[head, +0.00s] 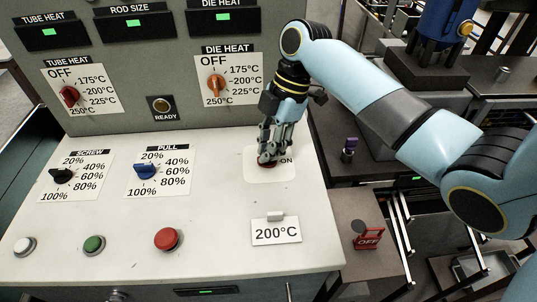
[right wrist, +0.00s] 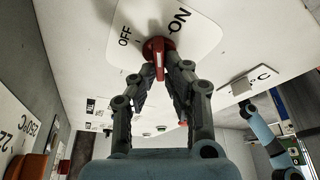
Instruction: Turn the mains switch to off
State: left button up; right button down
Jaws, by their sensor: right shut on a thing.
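The mains switch is a red rotary knob (right wrist: 158,50) on a white plate (head: 284,174) marked OFF and ON, on the sloping panel. My right gripper (head: 268,156) reaches down onto it from behind and is shut on its handle. In the head view the fingers hide most of the knob and the OFF mark; ON shows to their right. In the right wrist view the handle stands between the two fingertips (right wrist: 160,68), with OFF to its left and ON to its right. I cannot tell which mark the knob points to. My left gripper is not in view.
A 200°C card (head: 276,232) stands in front of the switch. The black screw knob (head: 62,174), blue pull knob (head: 145,171) and red push button (head: 168,239) are to the left. The upright panel rises close behind.

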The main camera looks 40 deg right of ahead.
jog(key=shift+n+g, duration=0.4)
jog(key=shift+n, duration=0.6)
jog(key=shift+n+g, duration=0.3)
jog(key=shift+n, duration=0.7)
jog(key=shift+n+g+b, duration=0.3)
jog(key=shift+n+b, duration=0.05)
jog(key=shift+n, duration=0.35)
jog(key=shift+s+n, duration=0.15)
jog(key=shift+n, duration=0.15)
jog(key=shift+r, duration=0.1)
jog(key=c, duration=1.5)
grip_release()
jog(key=shift+h, duration=0.3)
jog(key=shift+c, duration=0.2)
jog(key=o, duration=0.4)
jog(key=shift+r, duration=0.1)
